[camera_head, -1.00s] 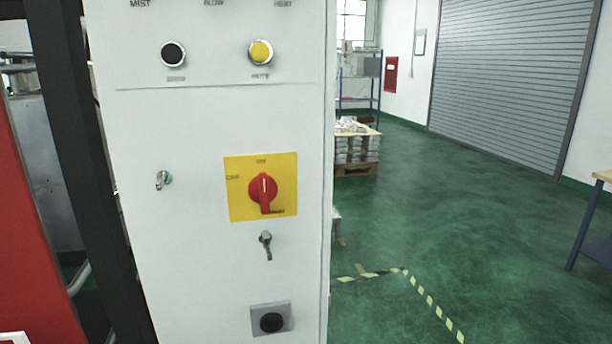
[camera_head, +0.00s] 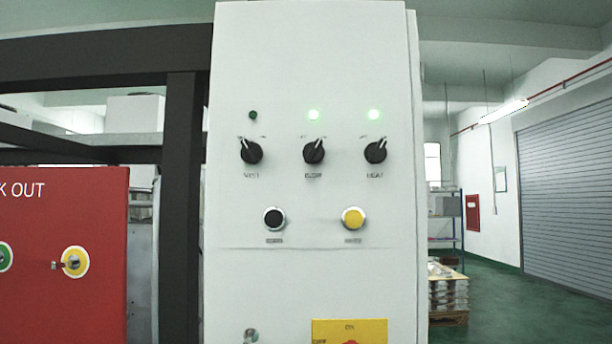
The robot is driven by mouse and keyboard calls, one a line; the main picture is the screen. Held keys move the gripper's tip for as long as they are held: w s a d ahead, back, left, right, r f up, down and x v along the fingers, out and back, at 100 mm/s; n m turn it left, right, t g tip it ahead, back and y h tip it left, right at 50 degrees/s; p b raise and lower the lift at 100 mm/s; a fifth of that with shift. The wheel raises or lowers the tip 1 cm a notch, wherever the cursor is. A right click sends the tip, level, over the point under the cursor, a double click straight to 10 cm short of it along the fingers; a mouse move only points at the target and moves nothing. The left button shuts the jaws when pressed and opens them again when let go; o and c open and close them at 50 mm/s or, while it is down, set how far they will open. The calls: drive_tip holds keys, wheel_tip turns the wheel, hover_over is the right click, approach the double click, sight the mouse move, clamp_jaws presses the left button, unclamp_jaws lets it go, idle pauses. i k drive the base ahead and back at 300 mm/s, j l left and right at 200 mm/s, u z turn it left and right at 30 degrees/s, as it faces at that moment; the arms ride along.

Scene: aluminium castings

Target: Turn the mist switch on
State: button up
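The mist switch (camera_head: 251,151) is the left of three black rotary knobs in a row on a white control cabinet (camera_head: 310,280). Its pale pointer tilts up and to the left, and a label below it reads MIST. The small lamp (camera_head: 253,115) above it is dark green and unlit. The middle knob (camera_head: 314,151) and the right knob (camera_head: 375,151) have pointers tilted up and to the right. My gripper is not in view.
Below the knobs are a black button (camera_head: 274,218) and a yellow button (camera_head: 352,218). A yellow switch plate (camera_head: 372,328) is cut off at the bottom. A red lock-out panel (camera_head: 70,215) and a dark frame post (camera_head: 181,230) stand at left. Green floor is open at right.

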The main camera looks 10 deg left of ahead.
sight(251, 153)
drive_tip(key=u, duration=1.35)
drive_tip(key=i+l+u, duration=0.1)
drive_tip(key=l+u, duration=0.2)
drive_tip(key=l, duration=0.1)
